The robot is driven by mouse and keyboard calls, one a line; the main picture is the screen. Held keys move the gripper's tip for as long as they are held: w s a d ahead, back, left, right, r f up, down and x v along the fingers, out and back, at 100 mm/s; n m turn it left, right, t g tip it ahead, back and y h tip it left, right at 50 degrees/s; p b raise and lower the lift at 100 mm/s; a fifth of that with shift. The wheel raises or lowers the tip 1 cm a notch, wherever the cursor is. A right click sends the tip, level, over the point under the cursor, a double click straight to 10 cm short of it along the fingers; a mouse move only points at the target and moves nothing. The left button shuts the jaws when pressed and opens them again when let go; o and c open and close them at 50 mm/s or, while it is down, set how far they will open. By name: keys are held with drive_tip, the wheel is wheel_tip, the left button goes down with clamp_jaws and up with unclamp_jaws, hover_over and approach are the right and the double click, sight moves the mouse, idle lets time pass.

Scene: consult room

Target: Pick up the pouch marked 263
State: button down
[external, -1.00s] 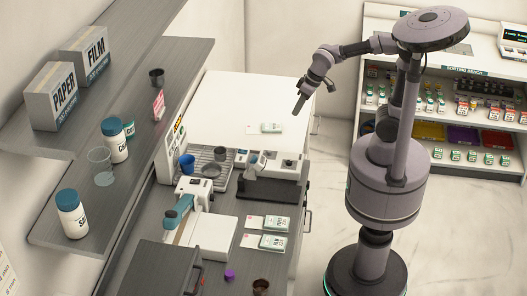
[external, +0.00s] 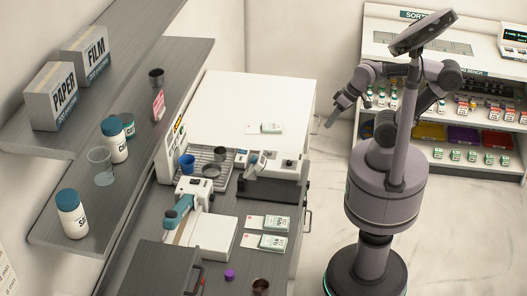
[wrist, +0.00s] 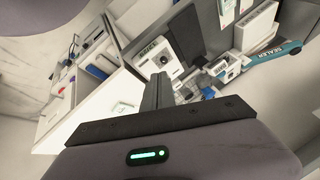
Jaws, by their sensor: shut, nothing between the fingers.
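Three flat white pouches with green print lie on the counter: one on the white top (external: 271,128) and two side by side on the grey top, a rear pouch (external: 276,223) and a front pouch (external: 271,242). Their numbers are too small to read, so I cannot tell which is 263. A small white and green item, probably a pouch, shows on the white top in the wrist view (wrist: 123,108). My gripper (external: 329,124) is shut and empty, held off the right edge of the counter. Its closed fingers show in the wrist view (wrist: 157,88).
A shelf (external: 150,130) with bottles and PAPER and FILM boxes is at left. A sorting bench (external: 470,150) with stocked racks stands behind me. The white top is mostly clear.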

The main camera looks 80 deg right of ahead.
drive_tip(key=c, duration=2.2)
unclamp_jaws()
drive_tip(key=shift+c, duration=1.8)
unclamp_jaws()
drive_tip(key=n+g+h+p, duration=0.1)
drive_tip(key=n+p, duration=0.4)
drive_tip(key=n, duration=0.1)
hover_over(270, 126)
drive_tip(key=s, duration=0.8)
wheel_tip(270, 126, down, 5)
drive_tip(key=b+x, duration=0.2)
drive_tip(key=x, duration=0.4)
drive_tip(key=d+b+x, duration=0.1)
drive_tip(key=x, duration=0.5)
drive_tip(key=b+x, duration=0.2)
drive_tip(key=x, duration=0.4)
drive_tip(key=shift+d+f+b, duration=0.15)
drive_tip(key=shift+f+b, duration=0.1)
drive_tip(key=shift+b, duration=0.1)
drive_tip(key=shift+r, duration=0.1)
